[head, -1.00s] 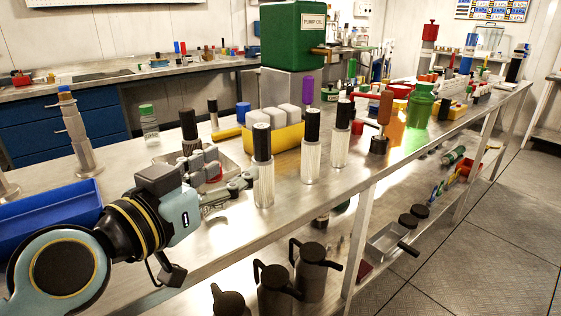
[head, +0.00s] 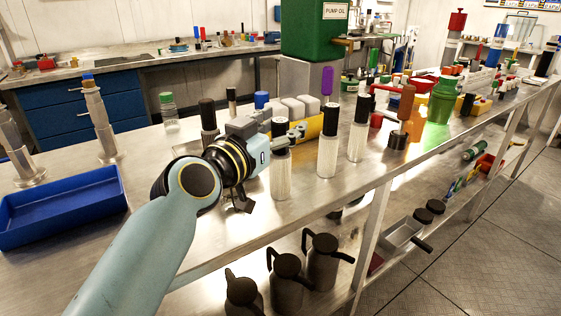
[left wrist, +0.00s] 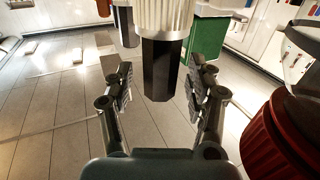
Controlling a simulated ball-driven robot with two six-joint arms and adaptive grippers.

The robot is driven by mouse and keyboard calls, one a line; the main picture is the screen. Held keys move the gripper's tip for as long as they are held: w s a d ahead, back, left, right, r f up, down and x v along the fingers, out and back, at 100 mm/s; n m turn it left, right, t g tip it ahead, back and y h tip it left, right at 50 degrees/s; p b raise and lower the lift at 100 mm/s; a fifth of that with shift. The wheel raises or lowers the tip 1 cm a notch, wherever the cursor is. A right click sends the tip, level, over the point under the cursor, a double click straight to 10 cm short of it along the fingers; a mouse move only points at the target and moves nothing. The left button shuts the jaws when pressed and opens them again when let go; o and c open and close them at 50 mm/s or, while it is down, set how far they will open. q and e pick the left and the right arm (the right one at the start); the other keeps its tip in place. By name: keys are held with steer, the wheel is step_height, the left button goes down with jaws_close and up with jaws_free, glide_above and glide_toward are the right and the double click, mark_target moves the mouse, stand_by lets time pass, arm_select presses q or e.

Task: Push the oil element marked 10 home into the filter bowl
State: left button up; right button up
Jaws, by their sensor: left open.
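Several white pleated elements with black tops stand on the steel bench: a near one (head: 282,178), a middle one (head: 327,157) and a farther one (head: 357,142). I can read no number on them, so I cannot tell which is marked 10. My left gripper (head: 295,132) is level with the near element's black top and partly covers it. In the left wrist view its open fingers (left wrist: 160,78) lie either side of a black faceted top (left wrist: 161,70) under a white ribbed body; contact is unclear. I cannot pick out the filter bowl for certain. My right gripper is not in view.
A blue tray (head: 65,208) and metal columns (head: 102,125) are at left. Grey-white blocks (head: 297,107) and a yellow holder (head: 309,128) are behind the gripper. A green pump oil box (head: 316,45) stands behind. Dark jugs (head: 286,283) are below the bench.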

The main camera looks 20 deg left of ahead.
arm_select(q)
steer(key=shift+s, duration=0.1)
steer(key=shift+c, duration=0.2)
jaws_close()
stand_by(0.4)
